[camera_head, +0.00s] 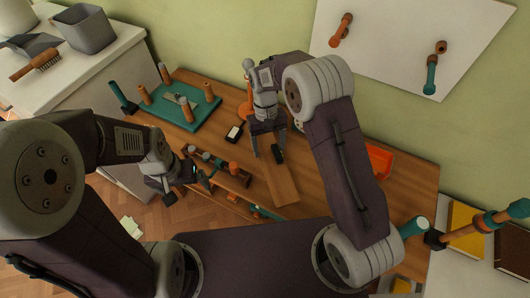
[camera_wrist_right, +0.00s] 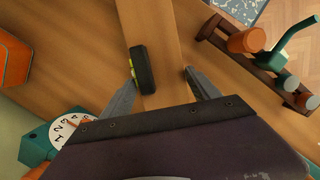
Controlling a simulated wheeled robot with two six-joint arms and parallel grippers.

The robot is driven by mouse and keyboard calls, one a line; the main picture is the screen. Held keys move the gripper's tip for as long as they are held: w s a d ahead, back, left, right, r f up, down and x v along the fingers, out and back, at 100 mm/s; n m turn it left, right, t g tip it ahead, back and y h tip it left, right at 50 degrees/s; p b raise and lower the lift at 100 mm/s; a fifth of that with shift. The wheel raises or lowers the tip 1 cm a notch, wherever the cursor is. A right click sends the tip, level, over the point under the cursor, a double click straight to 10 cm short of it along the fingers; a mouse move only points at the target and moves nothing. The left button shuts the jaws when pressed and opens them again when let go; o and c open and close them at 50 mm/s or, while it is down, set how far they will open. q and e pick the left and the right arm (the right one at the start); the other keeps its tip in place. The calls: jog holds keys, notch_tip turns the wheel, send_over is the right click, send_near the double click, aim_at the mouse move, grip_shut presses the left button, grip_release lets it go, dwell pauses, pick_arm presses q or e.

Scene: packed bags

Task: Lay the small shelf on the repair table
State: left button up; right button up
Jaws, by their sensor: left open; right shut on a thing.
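The small shelf looks like a plain, narrow wooden board (camera_head: 281,186), and it also shows in the right wrist view (camera_wrist_right: 147,25). My right gripper (camera_head: 268,143) is shut on the board, with its fingers at the two long sides. The board is over the wooden repair table (camera_head: 408,190); I cannot tell whether it touches the tabletop. A small black block with a yellow mark (camera_wrist_right: 143,68) is at the board near one finger. My left gripper (camera_head: 182,185) is open beside the tool rack, left of the board.
A wooden rack (camera_head: 232,178) with several tools stands left of the board. A teal tray (camera_head: 185,118) with pegs is at the back left. An orange bin (camera_head: 380,160) is at the right. A teal clock (camera_wrist_right: 38,142) shows in the wrist view.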

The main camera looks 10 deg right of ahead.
aim_at(265, 149)
jog(key=shift+w+a+f, duration=0.4)
jog(key=shift+a+f, duration=0.05)
jog(key=shift+a, duration=0.1)
jog(key=shift+w+x, duration=0.2)
jog(key=shift+x, duration=0.75)
jog(key=shift+w+x, duration=0.25)
jog(key=shift+x, duration=0.7)
jog(key=shift+f, duration=0.25)
jog(key=o, duration=1.6)
jog(key=shift+r, duration=0.1)
jog(key=p+v, duration=0.1)
jog(key=v, duration=1.1)
jog(key=shift+r, duration=0.1)
